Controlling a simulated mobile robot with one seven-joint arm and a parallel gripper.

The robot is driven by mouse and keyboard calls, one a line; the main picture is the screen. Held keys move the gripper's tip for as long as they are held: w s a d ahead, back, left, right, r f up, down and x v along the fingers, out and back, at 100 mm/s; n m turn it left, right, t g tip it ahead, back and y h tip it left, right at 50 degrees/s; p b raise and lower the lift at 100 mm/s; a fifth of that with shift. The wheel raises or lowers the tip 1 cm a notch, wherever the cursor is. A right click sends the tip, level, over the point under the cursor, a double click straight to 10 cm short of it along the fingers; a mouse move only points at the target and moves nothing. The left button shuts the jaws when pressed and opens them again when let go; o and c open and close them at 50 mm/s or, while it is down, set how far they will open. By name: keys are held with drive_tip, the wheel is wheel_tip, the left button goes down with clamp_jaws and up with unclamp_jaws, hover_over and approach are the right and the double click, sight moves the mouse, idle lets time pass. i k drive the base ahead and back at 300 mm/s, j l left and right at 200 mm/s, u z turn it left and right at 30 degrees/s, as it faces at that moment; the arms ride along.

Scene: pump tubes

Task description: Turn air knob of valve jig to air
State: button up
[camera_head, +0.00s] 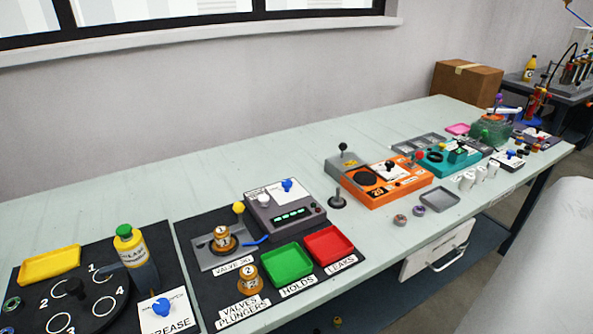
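The valve jig (206,258) is a grey plate labelled "VALVE JIG" on a black mat, left of the picture's middle. A brass valve marked 1 (222,240) stands on it, beside a yellow ball-topped lever (239,208). A blue hose (257,240) runs from it toward a dark grey box (312,222) with a green-lit display (289,217). On the box's top are a blue knob (288,185) on a white label and a white knob (264,200). The label is too small to read, so I cannot tell the knob's setting. My gripper is not in view.
A brass plunger marked 2 (249,279), a green tray (287,262) and a red tray (329,245) stand in front. An orange device (400,190) is right. Bare table (235,170) lies behind.

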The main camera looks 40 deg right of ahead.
sight(287, 183)
drive_tip(key=l, duration=1.9)
drive_tip(key=i+u, duration=0.05)
